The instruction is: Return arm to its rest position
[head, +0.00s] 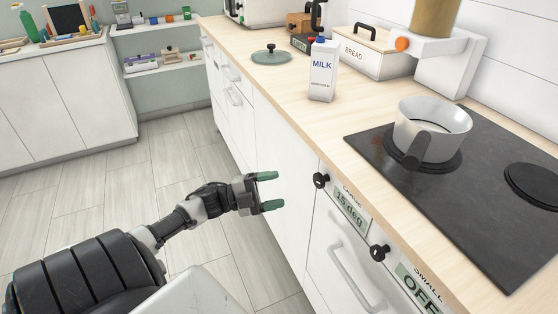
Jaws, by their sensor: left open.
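My left arm comes in from the lower left of the head view and reaches toward the counter front. My left gripper (271,191) is open and empty, its two green fingers pointing right. It appears in front of the white cabinet doors, below the counter edge and left of the black stove knob (321,180). Whether the fingers touch the cabinet cannot be told. My right gripper is not in view.
A wooden counter (290,95) runs along the right with a milk carton (322,72), a bread box (372,55) and a white pot (440,128) on the black cooktop (470,195). A second knob (379,252) and an oven handle (352,280) stick out. Floor (165,140) at left is clear.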

